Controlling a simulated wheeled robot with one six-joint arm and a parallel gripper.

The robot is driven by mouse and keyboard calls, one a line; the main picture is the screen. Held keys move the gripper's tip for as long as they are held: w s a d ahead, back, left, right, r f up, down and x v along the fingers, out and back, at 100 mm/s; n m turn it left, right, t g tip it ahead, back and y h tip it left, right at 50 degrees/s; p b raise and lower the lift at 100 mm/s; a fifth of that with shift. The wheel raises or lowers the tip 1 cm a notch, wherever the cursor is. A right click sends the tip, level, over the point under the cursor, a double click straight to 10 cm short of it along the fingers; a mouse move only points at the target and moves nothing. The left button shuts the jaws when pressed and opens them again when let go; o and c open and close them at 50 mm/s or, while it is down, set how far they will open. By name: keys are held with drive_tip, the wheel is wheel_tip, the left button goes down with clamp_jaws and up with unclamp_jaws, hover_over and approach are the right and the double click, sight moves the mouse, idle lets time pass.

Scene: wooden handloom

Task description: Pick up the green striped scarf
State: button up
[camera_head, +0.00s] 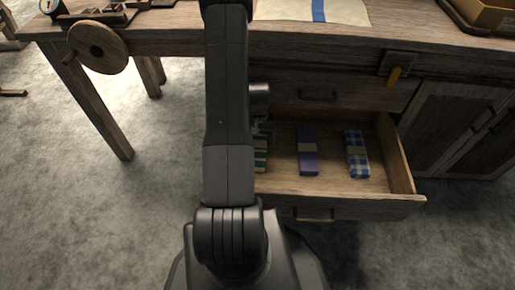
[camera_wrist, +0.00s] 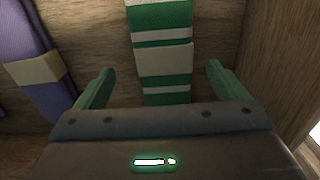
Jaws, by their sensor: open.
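The green scarf with white stripes (camera_wrist: 163,22) lies folded in the open drawer, with a pale band around its middle. In the head view a thin strip of it (camera_head: 261,158) shows beside my arm, which hides the rest. My gripper (camera_wrist: 160,84) is open in the wrist view, with one finger on each side of the scarf and a gap to both. The near end of the scarf is hidden behind the gripper body. I cannot tell how far above the drawer floor the fingertips are.
The open drawer (camera_head: 340,190) also holds a purple scarf (camera_head: 308,152) and a blue checked scarf (camera_head: 357,154) to the right. In the wrist view the purple scarf (camera_wrist: 38,62) lies left of my gripper. A drawer wall (camera_wrist: 290,60) stands close on the right.

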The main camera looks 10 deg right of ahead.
sight(257, 144)
drive_tip(key=f, duration=0.2)
drive_tip(key=f+b, duration=0.2)
drive_tip(key=f, duration=0.1)
drive_tip(key=shift+w+a+f, duration=0.2)
drive_tip(key=shift+w+f, duration=0.1)
drive_tip(key=shift+f, duration=0.05)
drive_tip(key=shift+c, duration=0.2)
drive_tip(key=shift+r, duration=0.1)
drive_tip(key=c, duration=1.1)
